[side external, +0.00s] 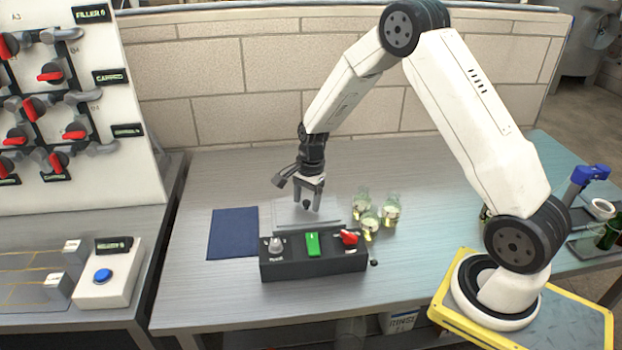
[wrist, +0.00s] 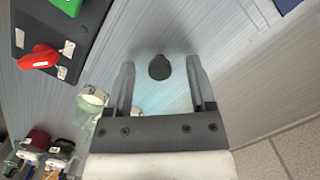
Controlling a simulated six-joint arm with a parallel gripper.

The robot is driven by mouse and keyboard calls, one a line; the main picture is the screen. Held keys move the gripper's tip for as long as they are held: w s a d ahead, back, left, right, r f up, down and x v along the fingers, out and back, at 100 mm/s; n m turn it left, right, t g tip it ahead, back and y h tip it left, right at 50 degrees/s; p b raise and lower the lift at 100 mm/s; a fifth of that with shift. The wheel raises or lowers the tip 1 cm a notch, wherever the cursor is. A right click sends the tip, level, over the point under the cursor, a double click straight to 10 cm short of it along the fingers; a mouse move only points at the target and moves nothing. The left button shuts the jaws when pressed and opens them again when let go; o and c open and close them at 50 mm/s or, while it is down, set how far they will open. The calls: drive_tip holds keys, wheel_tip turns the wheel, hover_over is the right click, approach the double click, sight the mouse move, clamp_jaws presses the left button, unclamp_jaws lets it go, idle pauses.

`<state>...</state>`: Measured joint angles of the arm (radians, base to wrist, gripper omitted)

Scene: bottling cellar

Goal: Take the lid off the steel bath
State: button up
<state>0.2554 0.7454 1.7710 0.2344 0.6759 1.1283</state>
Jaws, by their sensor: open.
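The steel bath (side external: 328,222) is largely hidden behind a black control box; a pale, flat, rectangular top shows there. Its lid (side external: 288,213) appears to lie on it, with a dark round knob (side external: 306,204). In the wrist view the knob (wrist: 159,67) shows between the fingertips, with a gap on each side. My gripper (side external: 309,197) points down over the lid, open and empty. In the wrist view my gripper (wrist: 161,66) has its fingers either side of the knob. I cannot tell exactly how high the tips are above the lid.
The control box (side external: 312,262) with a green switch and a red knob stands in front of the bath. Several glass flasks (side external: 370,222) stand close at its right. A dark blue mat (side external: 234,233) lies clear to its left. A block wall (side external: 230,100) rises behind.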

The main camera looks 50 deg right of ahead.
sight(306, 203)
clamp_jaws()
idle(0.3)
drive_tip(key=shift+r, duration=0.15)
drive_tip(key=shift+r, duration=0.35)
wheel_tip(306, 203, up, 3)
drive_tip(key=shift+s+f, duration=0.15)
drive_tip(key=shift+f, duration=0.05)
drive_tip(key=s+a+r, duration=0.2)
drive_tip(key=s+r, duration=0.7)
drive_tip(key=s, duration=0.4)
drive_tip(key=shift+s+r, duration=0.2)
drive_tip(key=shift+s, duration=0.05)
